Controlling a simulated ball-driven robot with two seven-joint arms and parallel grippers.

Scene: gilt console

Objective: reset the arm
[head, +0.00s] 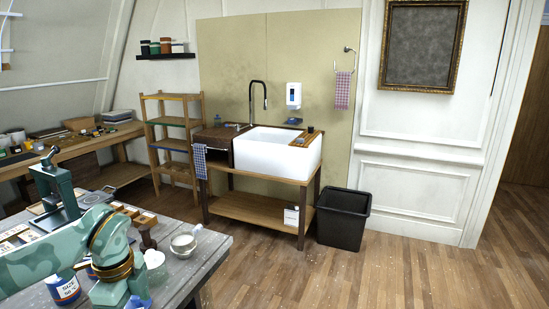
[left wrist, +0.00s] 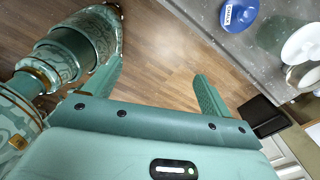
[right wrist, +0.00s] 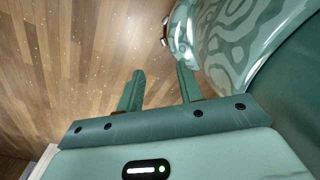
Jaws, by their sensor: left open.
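My left arm (head: 60,262) reaches in from the left over the grey worktable in the head view, bent at a gold-ringed joint; its gripper cannot be made out there. In the left wrist view my left gripper (left wrist: 157,78) is open and empty, its two green fingers wide apart above the wood floor and beside the table edge. In the right wrist view my right gripper (right wrist: 160,72) has its fingers apart with nothing between them, above bare floor. A patterned green part of my own body shows beside it. My right arm is not in the head view.
The worktable (head: 205,262) holds a metal bowl (head: 183,245), a labelled blue-and-white jar (head: 63,289), a green press (head: 55,190) and small wooden boxes. A white sink (head: 277,153) on a wooden stand and a black bin (head: 343,217) stand beyond. The floor at right is clear.

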